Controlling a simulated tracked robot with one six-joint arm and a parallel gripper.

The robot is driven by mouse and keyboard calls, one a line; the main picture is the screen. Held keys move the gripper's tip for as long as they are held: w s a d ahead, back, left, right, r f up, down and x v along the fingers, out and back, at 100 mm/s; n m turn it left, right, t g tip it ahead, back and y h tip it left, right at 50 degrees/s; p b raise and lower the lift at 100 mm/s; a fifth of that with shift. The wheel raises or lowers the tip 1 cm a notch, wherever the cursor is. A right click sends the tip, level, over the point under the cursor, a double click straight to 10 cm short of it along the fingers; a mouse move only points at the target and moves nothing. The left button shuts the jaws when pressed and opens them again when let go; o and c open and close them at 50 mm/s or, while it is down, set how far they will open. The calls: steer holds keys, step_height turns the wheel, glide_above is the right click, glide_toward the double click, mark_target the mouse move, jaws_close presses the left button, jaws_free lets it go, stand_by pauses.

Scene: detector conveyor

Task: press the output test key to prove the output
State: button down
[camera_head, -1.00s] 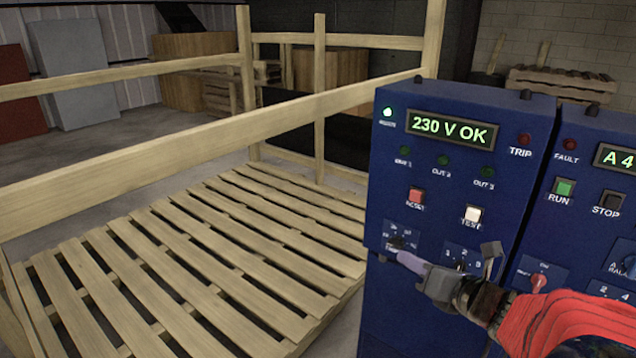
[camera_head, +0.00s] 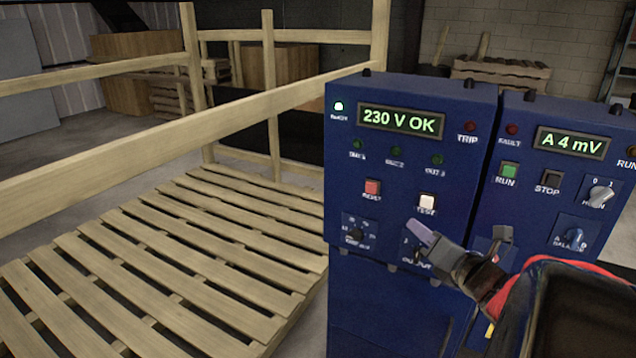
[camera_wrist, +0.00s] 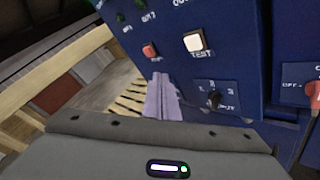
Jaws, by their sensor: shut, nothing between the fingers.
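The output test key is the white square key (camera_head: 427,201) labelled TEST on the left blue cabinet (camera_head: 345,205). It shows larger in the wrist view (camera_wrist: 194,42). My gripper (camera_head: 419,231) is shut and empty, its fingertips just below the white key and in front of the panel. In the wrist view the closed fingers (camera_wrist: 160,80) end below and left of the key, apart from it. The output selector knob (camera_wrist: 213,98) sits below the key; in the head view my fingers partly cover it. The display (camera_head: 400,120) reads 230 V OK.
A red RESET key (camera_head: 372,187) is left of the white key, with a timer knob (camera_head: 355,234) below it. Three unlit OUT lamps sit above. A second blue cabinet (camera_head: 470,200) with RUN and STOP keys stands right. A wooden pallet and rails (camera_head: 220,120) fill the left.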

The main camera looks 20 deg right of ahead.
mark_target(429, 209)
steer(key=w+d, duration=0.1)
steer(key=d, duration=0.1)
steer(key=w+d, duration=0.3)
steer(key=shift+w+d, duration=0.25)
steer(key=shift+d, duration=0.15)
stand_by(1.9)
steer(key=shift+d, duration=0.1)
steer(key=shift+w+d, duration=0.2)
steer(key=shift+d, duration=0.05)
steer(key=shift+w+d, duration=0.3)
steer(key=shift+d, duration=0.1)
stand_by(1.2)
steer(key=shift+s+a, duration=0.1)
steer(key=shift+a, duration=0.05)
steer(key=shift+s+a, duration=0.45)
steer(key=shift+a, duration=0.15)
stand_by(0.4)
